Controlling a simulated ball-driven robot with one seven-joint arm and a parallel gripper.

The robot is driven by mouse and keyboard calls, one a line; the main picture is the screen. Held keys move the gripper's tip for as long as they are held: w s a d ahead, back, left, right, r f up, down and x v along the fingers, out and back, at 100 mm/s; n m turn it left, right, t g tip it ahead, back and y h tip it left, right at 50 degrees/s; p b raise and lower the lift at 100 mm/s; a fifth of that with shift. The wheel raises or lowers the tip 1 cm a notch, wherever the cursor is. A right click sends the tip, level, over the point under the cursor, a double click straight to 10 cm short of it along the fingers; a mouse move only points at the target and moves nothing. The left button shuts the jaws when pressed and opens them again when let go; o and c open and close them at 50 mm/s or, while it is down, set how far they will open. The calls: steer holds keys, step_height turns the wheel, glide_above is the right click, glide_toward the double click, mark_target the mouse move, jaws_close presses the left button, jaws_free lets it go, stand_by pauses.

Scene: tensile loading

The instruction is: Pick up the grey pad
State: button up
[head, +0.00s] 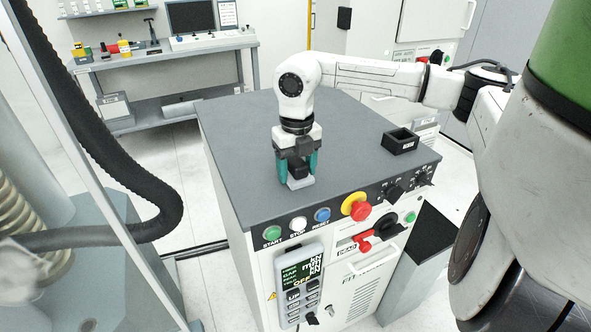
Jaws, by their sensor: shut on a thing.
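The grey pad (300,183) shows as a small light grey piece at the bottom of my gripper, low over or on the dark top of the control cabinet (235,150). My gripper (297,170) points straight down and has teal fingers. It is shut on the pad, with a finger on its left and right. A dark block shows between the fingers just above the light grey part. The fingers hide part of the pad, and I cannot tell whether its underside touches the cabinet top.
A small black open box (400,141) stands on the cabinet top to the right. Buttons and a red-and-yellow emergency knob (356,207) line the front edge. A grey machine frame with a black hose (125,185) stands at the left. The cabinet top left of my gripper is clear.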

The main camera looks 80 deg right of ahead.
mark_target(297, 160)
steer(key=c, duration=0.3)
steer(key=shift+r, duration=0.45)
step_height(297, 160, up, 2)
steer(key=shift+r, duration=0.1)
steer(key=s+a+r+b, duration=0.4)
steer(key=s+a+r, duration=0.3)
steer(key=s+r, duration=0.3)
steer(key=shift+s, duration=1.15)
